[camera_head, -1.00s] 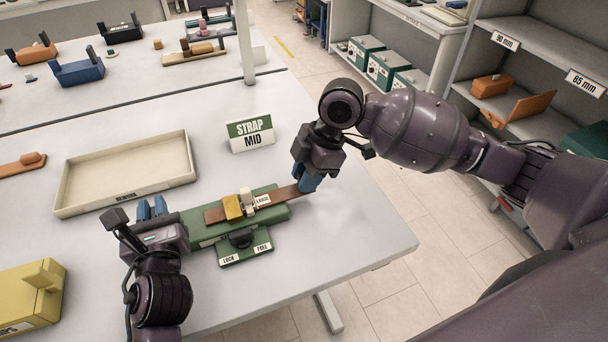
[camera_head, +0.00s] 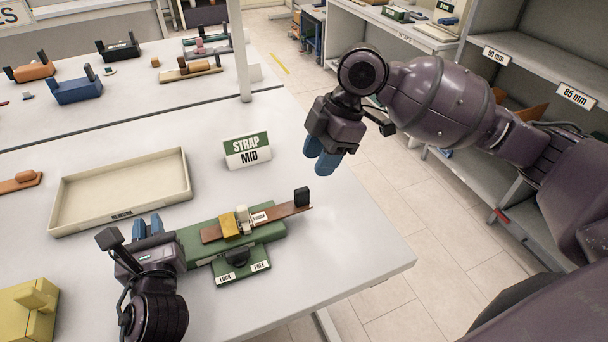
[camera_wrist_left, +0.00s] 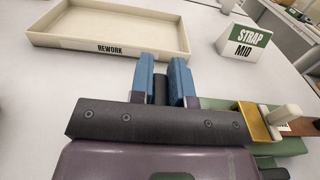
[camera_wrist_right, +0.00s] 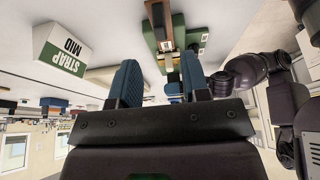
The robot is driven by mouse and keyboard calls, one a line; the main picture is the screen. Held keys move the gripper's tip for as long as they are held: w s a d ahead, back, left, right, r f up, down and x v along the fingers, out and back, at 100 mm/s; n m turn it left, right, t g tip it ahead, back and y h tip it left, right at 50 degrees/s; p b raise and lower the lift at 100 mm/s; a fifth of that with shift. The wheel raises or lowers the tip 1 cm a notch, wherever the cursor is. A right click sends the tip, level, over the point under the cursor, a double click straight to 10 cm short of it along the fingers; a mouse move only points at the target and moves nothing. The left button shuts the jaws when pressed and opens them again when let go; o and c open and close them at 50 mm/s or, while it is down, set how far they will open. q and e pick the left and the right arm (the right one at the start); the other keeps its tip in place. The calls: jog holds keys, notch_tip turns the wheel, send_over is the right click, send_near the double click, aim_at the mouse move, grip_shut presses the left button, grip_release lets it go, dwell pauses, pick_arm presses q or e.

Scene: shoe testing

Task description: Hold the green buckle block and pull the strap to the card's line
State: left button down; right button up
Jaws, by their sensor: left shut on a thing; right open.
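The green buckle block (camera_head: 205,243) lies on the white table with a yellow piece (camera_head: 230,226) and a white peg (camera_head: 243,218) on it. The brown strap (camera_head: 280,212) runs through to the right; its end bears an upright black tab (camera_head: 302,197). A small label sits on the strap near the peg. My left gripper (camera_head: 147,228) is shut on a dark post (camera_wrist_left: 160,89) at the block's left end. My right gripper (camera_head: 320,155) is open and empty, above and right of the tab, apart from it. The card (camera_head: 247,151) reads STRAP MID.
A black knob (camera_head: 237,256) sits on the block's front plate between LOCK and FREE labels. A beige REWORK tray (camera_head: 120,190) lies behind my left gripper. A yellow block (camera_head: 28,310) stands at front left. The table right of the strap is clear.

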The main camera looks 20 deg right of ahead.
jog(key=shift+v, duration=1.45)
pick_arm(q)
jog(key=c, duration=1)
grip_release()
